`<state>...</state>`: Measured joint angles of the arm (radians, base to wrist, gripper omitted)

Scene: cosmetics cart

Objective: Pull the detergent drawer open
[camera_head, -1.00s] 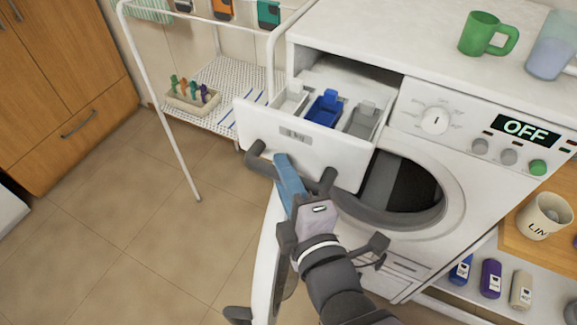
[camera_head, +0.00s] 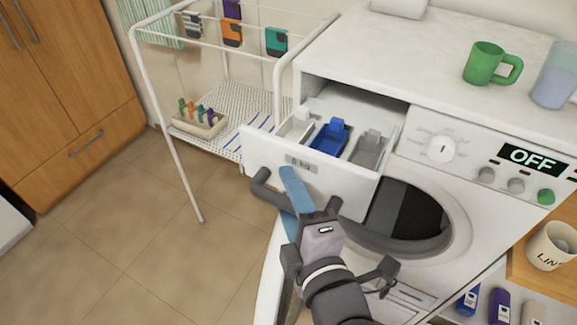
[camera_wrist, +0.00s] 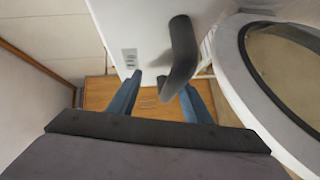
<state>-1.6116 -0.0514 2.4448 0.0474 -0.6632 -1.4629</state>
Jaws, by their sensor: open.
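The white detergent drawer (camera_head: 258,156) is pulled out from the upper left of the washing machine (camera_head: 440,185). Its compartments, one with a blue insert (camera_head: 328,138), show from above. A dark grey bar handle (camera_head: 265,187) is on the drawer front, below the label. My gripper (camera_head: 292,185) is in front of the drawer at the handle, with a blue finger across the bar. In the wrist view, the two blue fingers of my gripper (camera_wrist: 161,84) are apart, with the dark handle (camera_wrist: 181,55) at and above the gap between them. I cannot tell whether they touch it.
The round door (camera_head: 268,285) of the machine hangs open below the drawer, close to my gripper. A white drying rack (camera_head: 180,145) stands at the left. A green mug (camera_head: 484,63) is on the machine top. Open tiled floor (camera_head: 120,240) lies at the lower left.

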